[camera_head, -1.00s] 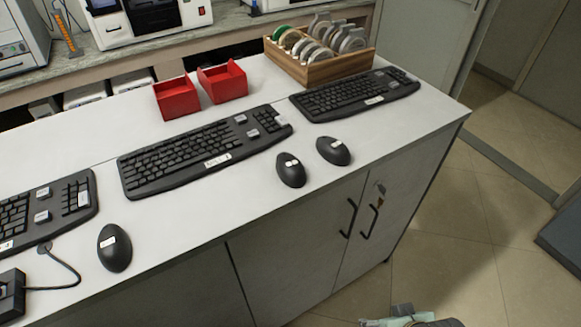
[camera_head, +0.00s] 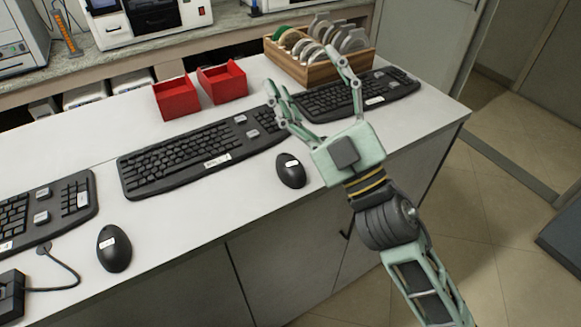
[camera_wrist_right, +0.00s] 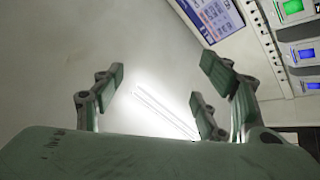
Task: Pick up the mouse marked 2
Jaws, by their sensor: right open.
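Dark computer mice with small white labels lie on the white tabletop in the head view; the label numbers are too small to read. One mouse (camera_head: 114,248) is at the lower left, another mouse (camera_head: 291,170) in the middle. A third mouse, seen earlier just right of the middle one, is now hidden behind my right gripper (camera_head: 305,74). That gripper is open and empty, raised in front of the right keyboard with its fingers spread. Its fingers also show apart in the right wrist view (camera_wrist_right: 160,88), with no mouse there. My left gripper is not in view.
Keyboards lie behind the mice, such as the middle keyboard (camera_head: 185,160) and right keyboard (camera_head: 395,90). Two red bins (camera_head: 177,98) and a wooden rack (camera_head: 310,72) of discs stand behind. A black corded device (camera_head: 12,300) is at the lower left. Bare tabletop lies between the mice.

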